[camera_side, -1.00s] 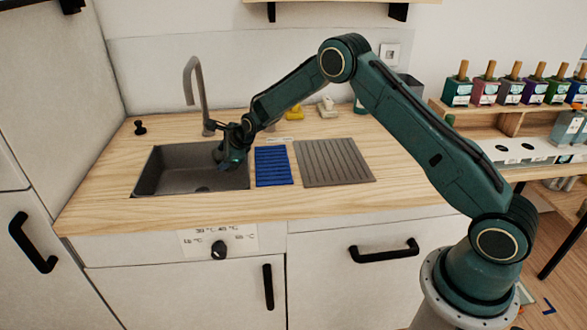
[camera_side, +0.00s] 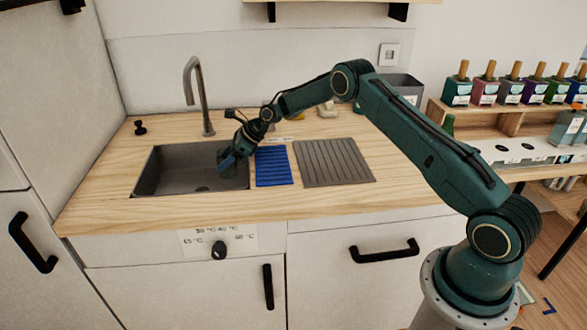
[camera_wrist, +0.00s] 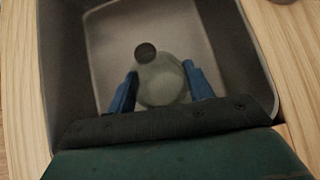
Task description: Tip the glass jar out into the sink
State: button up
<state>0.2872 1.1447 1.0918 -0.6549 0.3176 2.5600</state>
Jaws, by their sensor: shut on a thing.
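The sink (camera_side: 165,172) is a dark grey basin set in the wooden counter; its walls also surround the wrist view (camera_wrist: 70,60). My gripper (camera_side: 228,160) is over the right part of the basin, tilted down to the left. In the wrist view its two blue fingers (camera_wrist: 160,70) are shut on the pale, see-through glass jar (camera_wrist: 163,85). A dark round spot, likely the drain (camera_wrist: 146,53), shows at the jar's upper edge. In the side view the jar cannot be made out clearly against my gripper, and its contents cannot be told.
A grey tap (camera_side: 204,100) stands behind the basin. A blue ribbed mat (camera_side: 273,166) and a grey ridged drainer (camera_side: 334,161) lie right of it. A black knob (camera_side: 140,128) is at the back left. The counter's front strip is clear.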

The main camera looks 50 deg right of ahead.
aim_at(225, 149)
jog(key=shift+r, duration=0.1)
dwell(0.4)
jog(key=shift+r, duration=1.4)
